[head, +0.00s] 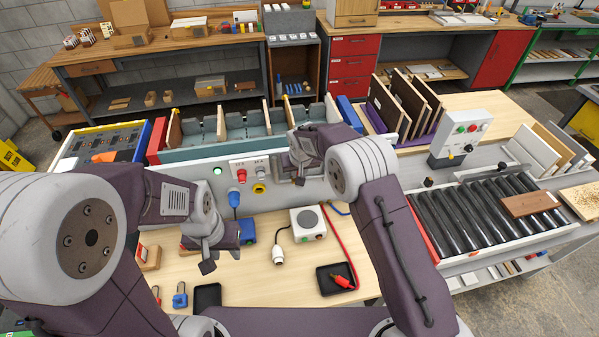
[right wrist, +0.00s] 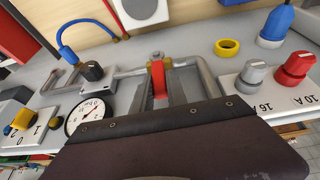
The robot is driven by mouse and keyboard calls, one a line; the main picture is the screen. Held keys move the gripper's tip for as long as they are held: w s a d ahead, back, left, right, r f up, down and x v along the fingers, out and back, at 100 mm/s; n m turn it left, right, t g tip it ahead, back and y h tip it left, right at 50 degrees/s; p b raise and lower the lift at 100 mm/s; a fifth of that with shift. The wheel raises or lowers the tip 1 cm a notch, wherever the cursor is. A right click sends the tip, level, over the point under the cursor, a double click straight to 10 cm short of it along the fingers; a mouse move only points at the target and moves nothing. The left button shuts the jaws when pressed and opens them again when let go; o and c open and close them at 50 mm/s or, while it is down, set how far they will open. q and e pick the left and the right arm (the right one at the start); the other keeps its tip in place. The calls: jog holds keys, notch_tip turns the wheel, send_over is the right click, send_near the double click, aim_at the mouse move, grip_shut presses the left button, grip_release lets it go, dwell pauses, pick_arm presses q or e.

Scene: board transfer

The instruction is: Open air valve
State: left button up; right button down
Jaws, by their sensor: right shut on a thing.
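The air valve shows in the right wrist view as a red lever (right wrist: 158,80) on a grey fitting, beside a round pressure gauge (right wrist: 85,115) and a black knob (right wrist: 93,71). My right gripper (right wrist: 160,92) is at the lever and shut on it; its dark body covers the lower part of that view. In the head view my right gripper (head: 299,180) is at the front panel (head: 330,188) and hides the valve. My left gripper (head: 207,266) hangs over the wooden worktop, away from the valve; its jaw opening is not clear.
Left of the valve in the head view, the panel carries a red knob (head: 241,175), a yellow ring (head: 259,188) and a blue plug (head: 234,199). A white round-topped device (head: 308,224) and black trays (head: 335,279) sit on the worktop. A roller conveyor (head: 480,218) stands right.

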jog(key=shift+s+a+f+n+t+h+b, duration=0.15)
jog(key=shift+a+f+n+t+h+b, duration=0.1)
jog(key=shift+a+h+b, duration=0.65)
jog(key=shift+s+a+f+n+t+h+b, duration=0.15)
jog(key=shift+a+h+b, duration=0.4)
jog(key=shift+h, duration=0.55)
jog(key=shift+s+a+f+n+t+h+b, duration=0.1)
jog(key=shift+a+f+n+t+h+b, duration=0.15)
jog(key=shift+a+h+b, duration=0.5)
jog(key=shift+d+h, duration=0.15)
jog(key=shift+h, duration=0.2)
jog(key=shift+f, duration=0.1)
jog(key=c, duration=1.3)
grip_release()
